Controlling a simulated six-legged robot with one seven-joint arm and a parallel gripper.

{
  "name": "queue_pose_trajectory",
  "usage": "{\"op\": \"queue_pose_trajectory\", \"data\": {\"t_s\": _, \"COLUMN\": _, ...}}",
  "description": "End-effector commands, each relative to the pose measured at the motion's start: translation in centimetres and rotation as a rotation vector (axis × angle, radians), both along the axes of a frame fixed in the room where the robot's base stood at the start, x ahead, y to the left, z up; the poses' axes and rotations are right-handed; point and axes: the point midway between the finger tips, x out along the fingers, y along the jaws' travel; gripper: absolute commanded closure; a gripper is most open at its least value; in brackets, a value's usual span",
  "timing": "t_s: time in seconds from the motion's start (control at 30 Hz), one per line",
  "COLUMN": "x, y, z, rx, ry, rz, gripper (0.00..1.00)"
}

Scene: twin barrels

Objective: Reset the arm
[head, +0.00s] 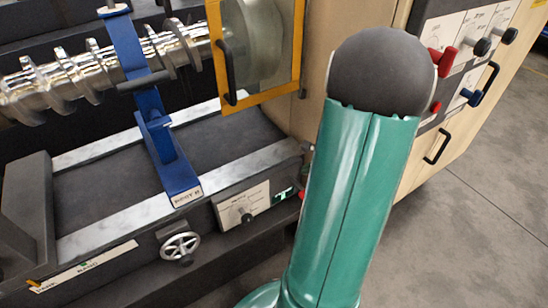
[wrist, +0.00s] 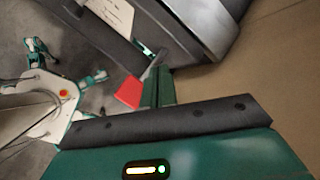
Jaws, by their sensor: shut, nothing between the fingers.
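My gripper (wrist: 157,86) shows in the wrist view as narrow dark green fingers standing up beyond a dark padded edge. The fingers are together with nothing held between them. In the head view my arm rises as a green link with a dark rounded joint on top, and the gripper itself is out of sight there. My white body and green legs show at the left of the wrist view.
A control panel (head: 470,60) stands right. A red lever (wrist: 129,92) appears close beside the fingers. Grey floor (head: 480,210) is clear at right.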

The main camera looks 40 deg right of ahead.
Motion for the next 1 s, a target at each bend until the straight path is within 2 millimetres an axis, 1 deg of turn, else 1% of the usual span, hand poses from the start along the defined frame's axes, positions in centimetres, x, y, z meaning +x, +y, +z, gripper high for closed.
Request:
{"op": "queue_pose_trajectory", "data": {"t_s": 0.27, "x": 0.2, "y": 0.2, "z": 0.1, "rx": -0.003, "ry": 0.0, "rz": 0.009, "gripper": 1.0}}
{"op": "queue_pose_trajectory", "data": {"t_s": 0.37, "x": 1.3, "y": 1.5, "z": 1.3, "rx": -0.032, "ry": -0.001, "rz": 0.08, "gripper": 1.0}}
{"op": "queue_pose_trajectory", "data": {"t_s": 0.47, "x": 3.4, "y": 4.6, "z": 3.8, "rx": -0.099, "ry": -0.003, "rz": 0.243, "gripper": 1.0}}
{"op": "queue_pose_trajectory", "data": {"t_s": 0.5, "x": 4.3, "y": 6.3, "z": 5.0, "rx": -0.135, "ry": -0.002, "rz": 0.33, "gripper": 1.0}}
{"op": "queue_pose_trajectory", "data": {"t_s": 0.57, "x": 5.6, "y": 9.3, "z": 6.9, "rx": -0.195, "ry": 0.0, "rz": 0.473, "gripper": 1.0}}
{"op": "queue_pose_trajectory", "data": {"t_s": 0.6, "x": 6.2, "y": 11.4, "z": 8.2, "rx": -0.238, "ry": 0.001, "rz": 0.571, "gripper": 1.0}}
{"op": "queue_pose_trajectory", "data": {"t_s": 0.67, "x": 6.8, "y": 14.4, "z": 9.9, "rx": -0.304, "ry": 0.004, "rz": 0.714, "gripper": 1.0}}
{"op": "queue_pose_trajectory", "data": {"t_s": 0.7, "x": 7.0, "y": 16.3, "z": 11.0, "rx": -0.348, "ry": 0.005, "rz": 0.807, "gripper": 1.0}}
{"op": "queue_pose_trajectory", "data": {"t_s": 0.77, "x": 7.1, "y": 19.2, "z": 12.5, "rx": -0.42, "ry": 0.008, "rz": 0.943, "gripper": 1.0}}
{"op": "queue_pose_trajectory", "data": {"t_s": 0.8, "x": 6.9, "y": 21.0, "z": 13.4, "rx": -0.466, "ry": 0.011, "rz": 1.033, "gripper": 1.0}}
{"op": "queue_pose_trajectory", "data": {"t_s": 0.87, "x": 6.5, "y": 23.6, "z": 14.8, "rx": -0.541, "ry": 0.014, "rz": 1.164, "gripper": 1.0}}
{"op": "queue_pose_trajectory", "data": {"t_s": 0.9, "x": 6.1, "y": 25.2, "z": 15.6, "rx": -0.594, "ry": 0.017, "rz": 1.247, "gripper": 1.0}}
{"op": "queue_pose_trajectory", "data": {"t_s": 1.0, "x": 4.7, "y": 28.8, "z": 17.6, "rx": -0.73, "ry": 0.023, "rz": 1.449, "gripper": 1.0}}
